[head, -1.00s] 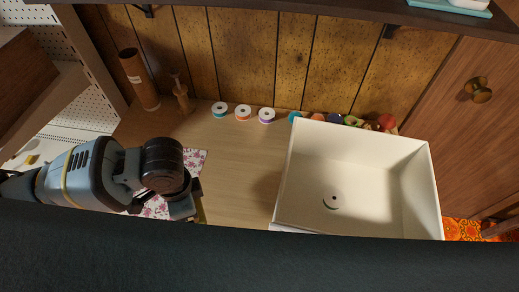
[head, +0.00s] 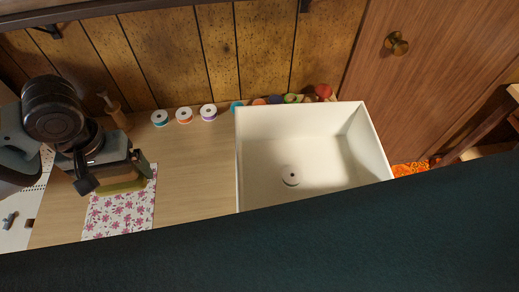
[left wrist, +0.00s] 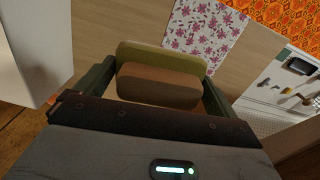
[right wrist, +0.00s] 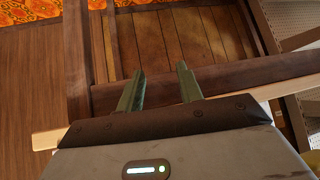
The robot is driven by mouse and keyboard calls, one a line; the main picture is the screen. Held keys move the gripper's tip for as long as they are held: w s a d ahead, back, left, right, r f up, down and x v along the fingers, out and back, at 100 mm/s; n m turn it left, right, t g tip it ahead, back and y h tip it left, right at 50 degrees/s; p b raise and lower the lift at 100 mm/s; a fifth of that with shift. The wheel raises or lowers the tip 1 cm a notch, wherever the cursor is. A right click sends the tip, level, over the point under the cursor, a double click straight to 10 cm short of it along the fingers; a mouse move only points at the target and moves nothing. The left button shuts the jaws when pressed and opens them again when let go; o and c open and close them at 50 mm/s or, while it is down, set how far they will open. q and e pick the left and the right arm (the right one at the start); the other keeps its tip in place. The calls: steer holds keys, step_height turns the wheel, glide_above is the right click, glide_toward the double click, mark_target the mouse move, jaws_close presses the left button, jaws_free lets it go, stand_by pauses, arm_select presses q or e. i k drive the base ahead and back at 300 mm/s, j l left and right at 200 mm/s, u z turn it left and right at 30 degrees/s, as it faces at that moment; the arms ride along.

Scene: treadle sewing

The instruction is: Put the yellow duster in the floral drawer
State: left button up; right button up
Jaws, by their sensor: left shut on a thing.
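My left gripper (head: 115,180) is shut on a soft-looking block, which I take to be the yellow duster (left wrist: 160,75). It is olive-yellow on one side and tan-brown on the other. In the head view the duster (head: 125,185) shows as an olive strip under the gripper, over the far end of a pink floral patch (head: 120,214). The floral patch also shows in the left wrist view (left wrist: 205,28); I cannot tell whether it is a drawer's lining or a flat sheet. My right gripper (right wrist: 160,85) is open and empty near dark wooden rails.
A white open box (head: 335,130) stands right of the floral patch, with a white spool (head: 291,175) inside. Several thread spools (head: 185,115) and a wooden stand (head: 116,112) line the back wall. The worktop (head: 190,165) between patch and box is clear.

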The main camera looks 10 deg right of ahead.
mark_target(332, 176)
steer(key=j+z, duration=0.1)
steer(key=z, duration=0.4)
steer(key=k+j+z, duration=0.1)
steer(key=z, duration=0.85)
steer(key=k+j+z, duration=0.1)
steer(key=z, duration=0.35)
steer(key=k+z, duration=0.1)
steer(key=z, duration=0.4)
